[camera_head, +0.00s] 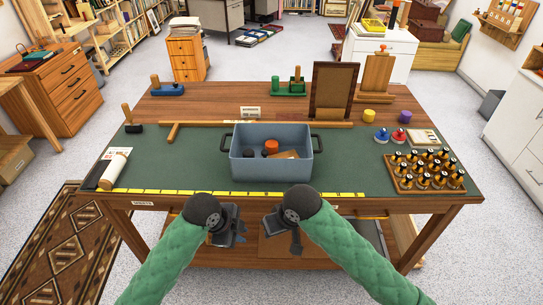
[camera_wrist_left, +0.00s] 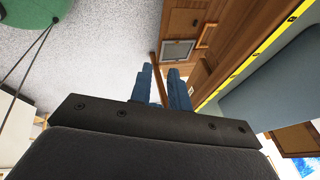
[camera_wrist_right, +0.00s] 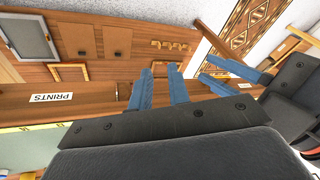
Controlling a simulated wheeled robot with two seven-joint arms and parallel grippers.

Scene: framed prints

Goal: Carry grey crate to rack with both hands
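The grey crate (camera_head: 249,172) stands on the green mat in the middle of the workbench, with a dark handle at its left and right ends. It holds an orange-and-black round item and brown flat pieces. My left gripper (camera_head: 228,238) and right gripper (camera_head: 284,230) are in front of the bench's near edge, both apart from the crate and close together. In the left wrist view, the fingers (camera_wrist_left: 161,76) are parted and empty. In the right wrist view, the fingers (camera_wrist_right: 161,75) are parted and empty too. I cannot tell which piece of furniture is the rack.
A yellow tape (camera_head: 240,193) runs along the mat's front edge. A tray of small bottles (camera_head: 415,190) stands right of the crate. A wooden T-square (camera_head: 260,124) lies behind it, with an upright frame (camera_head: 333,92) beyond.

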